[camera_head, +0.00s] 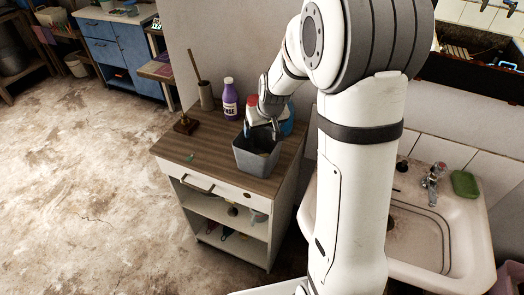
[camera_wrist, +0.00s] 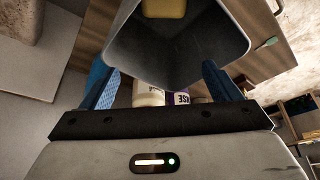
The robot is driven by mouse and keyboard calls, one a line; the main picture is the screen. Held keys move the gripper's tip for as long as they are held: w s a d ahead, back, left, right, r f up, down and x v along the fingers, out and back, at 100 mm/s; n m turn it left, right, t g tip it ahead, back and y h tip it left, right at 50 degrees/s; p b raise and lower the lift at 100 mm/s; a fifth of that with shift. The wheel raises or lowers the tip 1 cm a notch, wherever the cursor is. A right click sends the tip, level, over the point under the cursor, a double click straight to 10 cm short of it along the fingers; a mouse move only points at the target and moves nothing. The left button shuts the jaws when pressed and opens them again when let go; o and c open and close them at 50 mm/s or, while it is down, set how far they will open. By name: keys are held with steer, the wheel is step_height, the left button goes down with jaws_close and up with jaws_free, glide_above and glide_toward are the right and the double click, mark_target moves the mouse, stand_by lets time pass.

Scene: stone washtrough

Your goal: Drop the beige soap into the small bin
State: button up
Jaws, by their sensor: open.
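The small grey bin (camera_head: 243,163) stands upright on the wooden top of a white cabinet. My gripper (camera_head: 272,135) is just above the bin's back right part in the head view. In the wrist view the gripper's blue fingers (camera_wrist: 160,85) are spread apart with nothing between them, and the bin's rim (camera_wrist: 115,45) lies beyond them. The beige soap (camera_wrist: 165,8) shows within the bin's opening, cut by the top edge. I cannot tell whether it rests on the bottom. The soap is not visible in the head view.
A purple bottle (camera_head: 230,99), a plunger (camera_head: 205,92) and a brass-coloured object (camera_head: 186,124) stand behind and left of the bin. A small green item (camera_head: 189,157) lies on the wooden top (camera_head: 215,145). A sink (camera_head: 420,235) with a green item (camera_head: 464,184) is at right.

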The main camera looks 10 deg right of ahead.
steer(key=v, duration=0.7)
steer(key=shift+r+b, duration=0.4)
steer(key=shift+b, duration=0.05)
steer(key=shift+s, duration=0.1)
steer(key=shift+s, duration=0.1)
steer(key=s+r+m+g, duration=0.1)
steer(key=s+r, duration=0.2)
steer(key=s, duration=2.2)
steer(key=shift+h, duration=0.3)
steer(key=shift+r, duration=0.1)
